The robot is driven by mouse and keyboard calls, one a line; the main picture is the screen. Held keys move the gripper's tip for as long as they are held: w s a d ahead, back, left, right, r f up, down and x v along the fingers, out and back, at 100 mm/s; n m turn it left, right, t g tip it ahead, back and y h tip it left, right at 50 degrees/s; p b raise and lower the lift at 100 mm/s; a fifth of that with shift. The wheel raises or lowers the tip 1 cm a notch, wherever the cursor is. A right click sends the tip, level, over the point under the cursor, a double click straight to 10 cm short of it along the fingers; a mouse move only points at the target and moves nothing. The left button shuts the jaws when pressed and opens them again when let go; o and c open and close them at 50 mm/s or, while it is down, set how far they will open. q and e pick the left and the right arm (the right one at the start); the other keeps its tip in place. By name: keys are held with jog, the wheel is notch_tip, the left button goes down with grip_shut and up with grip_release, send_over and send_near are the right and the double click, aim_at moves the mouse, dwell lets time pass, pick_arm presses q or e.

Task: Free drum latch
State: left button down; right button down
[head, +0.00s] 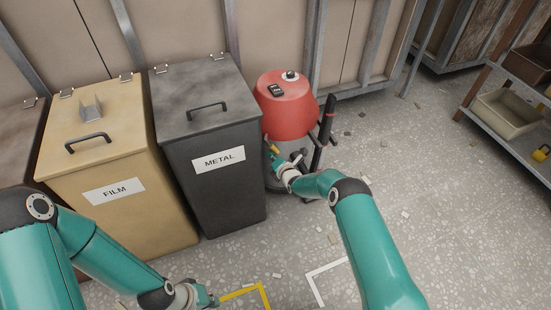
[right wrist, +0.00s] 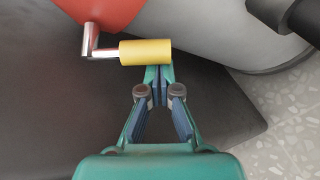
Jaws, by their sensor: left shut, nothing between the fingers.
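The drum vacuum has a red top (head: 287,108) over a grey drum and stands right of the METAL bin. Its latch, a bent metal rod with a yellow grip (right wrist: 145,52), sticks out below the red top. The yellow grip (head: 272,147) also shows small in the head view. My right gripper (right wrist: 158,76) has its fingers together at the lower edge of the yellow grip, near its right end. The tips meet or pass behind the grip; I cannot tell which. My left gripper (head: 207,297) is shut and empty, low in the head view, away from the drum.
The dark METAL bin (head: 215,120) stands close to the drum's left side, with the tan FILM bin (head: 120,155) beyond it. A black upright tube (head: 327,118) stands at the drum's right. A shelf with bins (head: 507,112) is far right. Speckled floor between is mostly open.

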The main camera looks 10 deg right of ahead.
aim_at(277, 149)
jog(key=shift+s+d+r, duration=0.2)
jog(key=shift+d+r, duration=0.5)
jog(key=shift+s+d+r, duration=0.2)
jog(key=shift+d+r, duration=0.45)
jog(key=shift+r, duration=0.15)
